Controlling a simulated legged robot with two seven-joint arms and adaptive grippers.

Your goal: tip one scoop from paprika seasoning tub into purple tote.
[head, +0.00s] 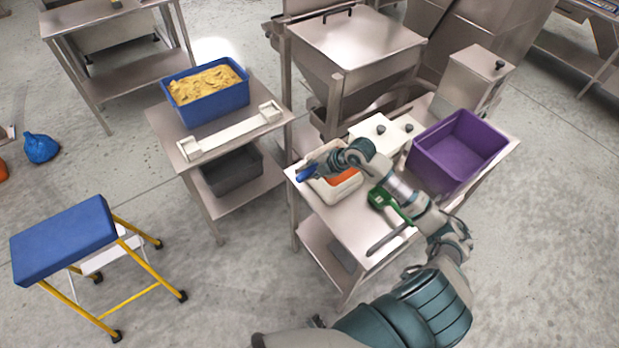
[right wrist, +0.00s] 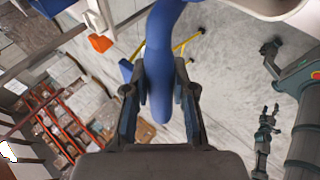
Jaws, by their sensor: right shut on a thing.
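The paprika tub (head: 352,190) is a white open container with orange-red seasoning, near the left end of the steel table. My right gripper (head: 322,168) is over its left part, shut on a blue scoop (head: 306,173). The scoop's blue handle (right wrist: 158,65) runs between the fingers in the right wrist view; its bowl cannot be made out in the head view. The purple tote (head: 423,163) stands open at the table's right end, and its visible inside looks empty. My left gripper (right wrist: 268,117) hangs away from the table in the right wrist view, its fingers looking apart, small in view.
A green scoop-like tool (head: 388,203) lies on the table (head: 345,227) between tub and tote, under my right forearm. A white scale-like box (head: 372,128) stands behind. A blue tub of yellow material (head: 205,112) is on the left table. A blue-topped step stool (head: 62,240) stands left.

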